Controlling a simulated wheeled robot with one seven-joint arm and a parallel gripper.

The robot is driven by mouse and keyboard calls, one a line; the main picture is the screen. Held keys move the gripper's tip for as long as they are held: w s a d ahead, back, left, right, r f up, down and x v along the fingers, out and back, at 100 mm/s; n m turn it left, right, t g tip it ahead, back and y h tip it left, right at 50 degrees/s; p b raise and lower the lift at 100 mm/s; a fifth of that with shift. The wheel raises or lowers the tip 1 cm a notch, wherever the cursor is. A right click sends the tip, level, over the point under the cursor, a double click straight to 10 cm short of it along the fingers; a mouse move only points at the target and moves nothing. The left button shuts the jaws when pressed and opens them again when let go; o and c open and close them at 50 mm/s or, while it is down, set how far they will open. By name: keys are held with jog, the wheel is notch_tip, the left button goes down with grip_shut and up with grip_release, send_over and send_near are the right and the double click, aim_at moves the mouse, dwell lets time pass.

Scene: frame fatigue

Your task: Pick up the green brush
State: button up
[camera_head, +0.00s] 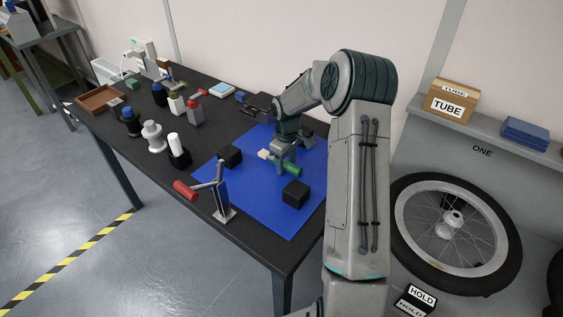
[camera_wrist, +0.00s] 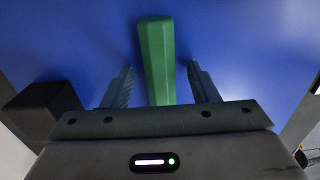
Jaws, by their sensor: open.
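The green brush (camera_head: 292,170) lies on the blue mat (camera_head: 262,210) on the black table, partly hidden by my gripper in the head view. In the wrist view its green handle (camera_wrist: 157,58) runs between my two fingers. A pale part (camera_head: 264,154) shows on the other side of my gripper in the head view, perhaps the brush's head. My gripper (camera_wrist: 162,86) is open, with one finger on each side of the handle and a gap on both sides. In the head view my gripper (camera_head: 283,164) is low over the mat.
Black blocks stand on the mat, one at left (camera_head: 230,156) and one in front (camera_head: 295,193). A stand with a red handle (camera_head: 185,189) is at the front edge. Several bottles and a brown tray (camera_head: 100,98) fill the table's left part.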

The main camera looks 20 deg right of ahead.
aim_at(286, 161)
jog(key=c, duration=1.1)
jog(key=shift+o, duration=0.2)
jog(key=shift+r, duration=0.1)
jog(key=shift+r, duration=0.55)
notch_tip(286, 161, up, 3)
jog(key=shift+w+f, duration=0.1)
jog(key=shift+f, duration=0.1)
jog(key=s+d+r+b, duration=0.1)
jog(key=s+d+r, duration=0.6)
jog(key=s+d, duration=0.1)
jog(key=shift+d+b, duration=0.25)
jog(key=shift+b, duration=0.05)
jog(key=shift+o, duration=0.3)
jog(key=shift+r, duration=0.1)
